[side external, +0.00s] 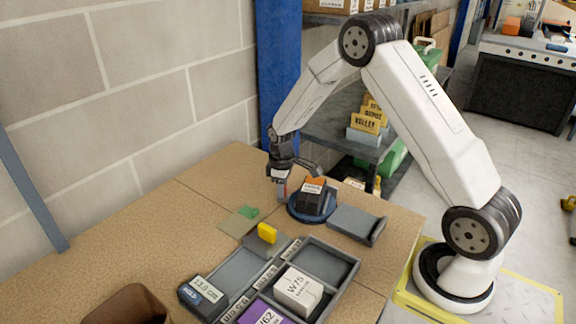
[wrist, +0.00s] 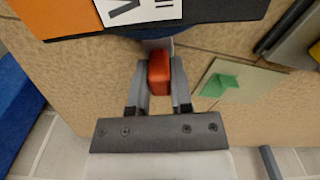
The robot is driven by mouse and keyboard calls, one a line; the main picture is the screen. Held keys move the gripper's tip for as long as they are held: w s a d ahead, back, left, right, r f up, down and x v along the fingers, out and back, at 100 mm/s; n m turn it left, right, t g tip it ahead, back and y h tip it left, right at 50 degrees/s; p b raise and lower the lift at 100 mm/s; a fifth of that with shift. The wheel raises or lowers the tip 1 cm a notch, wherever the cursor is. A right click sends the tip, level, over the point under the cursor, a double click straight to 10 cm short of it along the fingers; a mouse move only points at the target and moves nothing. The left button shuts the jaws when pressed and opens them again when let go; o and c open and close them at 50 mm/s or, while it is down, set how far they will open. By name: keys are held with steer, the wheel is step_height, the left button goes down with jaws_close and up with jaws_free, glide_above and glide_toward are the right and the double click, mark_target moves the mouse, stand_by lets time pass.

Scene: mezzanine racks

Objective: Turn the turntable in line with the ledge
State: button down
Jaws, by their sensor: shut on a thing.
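The turntable (side external: 309,219) is a round blue disc on the brown table, carrying a dark box (side external: 314,198) with an orange top and a white label. Its edge also shows at the top of the wrist view (wrist: 205,27). A grey ledge (side external: 351,221) with a raised end lies just right of the turntable. My gripper (side external: 281,188) is at the turntable's left side. In the wrist view my gripper (wrist: 159,78) is shut on a red handle (wrist: 159,72) that joins a grey tab at the disc's edge. Whether disc and ledge line up exactly is hard to tell.
A grey divided tray (side external: 331,240) in front holds a white box (side external: 298,289) and a purple box (side external: 264,314). A green piece (side external: 249,211) and a yellow piece (side external: 267,233) are nearby. A blue post (side external: 278,70) and block wall stand behind.

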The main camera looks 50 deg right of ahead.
steer(key=shift+s+a+n, duration=0.35)
steer(key=shift+a+n, duration=0.3)
steer(key=shift+n, duration=0.3)
steer(key=shift+s+a+n, duration=0.35)
steer(key=shift+a+n, duration=0.25)
steer(key=shift+n, duration=0.35)
steer(key=shift+s+a+n, duration=0.45)
steer(key=shift+n, duration=0.4)
steer(key=shift+s+a+n, duration=0.4)
steer(key=shift+s+n, duration=0.05)
steer(key=shift+n, duration=0.4)
steer(key=shift+s+a+n, duration=0.3)
steer(key=shift+s+n, duration=0.35)
steer(key=shift+n, duration=0.3)
steer(key=shift+s+a+n, duration=0.3)
steer(key=shift+s+n, duration=0.35)
steer(key=shift+n, duration=0.3)
steer(key=shift+s+a+n, duration=0.15)
steer(key=shift+s+n, duration=1)
steer(key=shift+n, duration=0.35)
steer(key=c, duration=0.5)
jaws_free()
steer(key=shift+s, duration=0.1)
steer(key=shift+r, duration=3.95)
